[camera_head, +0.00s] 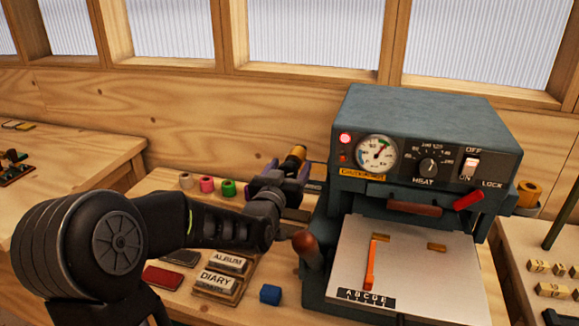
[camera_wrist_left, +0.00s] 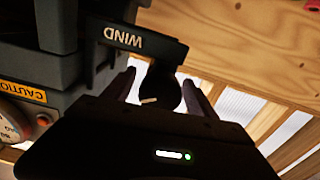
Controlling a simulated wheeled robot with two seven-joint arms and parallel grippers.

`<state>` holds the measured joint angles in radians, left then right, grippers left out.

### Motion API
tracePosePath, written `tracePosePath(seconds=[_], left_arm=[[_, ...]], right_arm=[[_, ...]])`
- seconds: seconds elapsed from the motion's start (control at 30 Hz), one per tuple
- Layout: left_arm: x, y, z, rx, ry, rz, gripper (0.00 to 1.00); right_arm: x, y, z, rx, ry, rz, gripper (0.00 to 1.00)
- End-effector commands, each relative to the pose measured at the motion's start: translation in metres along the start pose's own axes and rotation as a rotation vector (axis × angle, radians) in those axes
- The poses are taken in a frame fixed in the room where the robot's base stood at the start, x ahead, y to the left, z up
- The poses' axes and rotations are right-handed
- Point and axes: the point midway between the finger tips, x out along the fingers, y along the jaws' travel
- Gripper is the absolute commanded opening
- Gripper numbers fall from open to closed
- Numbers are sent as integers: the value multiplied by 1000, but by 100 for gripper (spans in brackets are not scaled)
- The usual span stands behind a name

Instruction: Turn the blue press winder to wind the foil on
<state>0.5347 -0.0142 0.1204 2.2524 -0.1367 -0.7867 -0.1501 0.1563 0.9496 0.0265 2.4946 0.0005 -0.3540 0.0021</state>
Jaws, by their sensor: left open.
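The blue press (camera_head: 430,115) stands right of centre in the head view, with a dial, knobs and a flat metal bed. In the left wrist view, a dark bracket marked WIND (camera_wrist_left: 135,39) sticks out from the press side. A dark rounded winder knob (camera_wrist_left: 163,93) hangs below it. My left gripper (camera_wrist_left: 161,86) is open, with one finger on each side of the knob; contact cannot be told. In the head view, my left gripper (camera_head: 281,180) is at the press's left side, beside a gold foil roll (camera_head: 295,157). The winder is hidden there. My right gripper is out of view.
Pink (camera_head: 207,184) and green (camera_head: 228,187) rolls stand behind my left arm. A brown-handled lever (camera_head: 307,247) rises at the press's left front.

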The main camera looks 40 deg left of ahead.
Motion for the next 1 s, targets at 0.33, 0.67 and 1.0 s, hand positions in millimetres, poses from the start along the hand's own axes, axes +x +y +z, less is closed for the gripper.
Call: tracePosePath(seconds=[0.33,0.67,1.0], left_arm=[[0,0,0,0,0,0,50],[0,0,0,0,0,0,23],[0,0,0,2,0,0,4]], right_arm=[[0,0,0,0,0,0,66],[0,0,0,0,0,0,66],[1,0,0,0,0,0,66]])
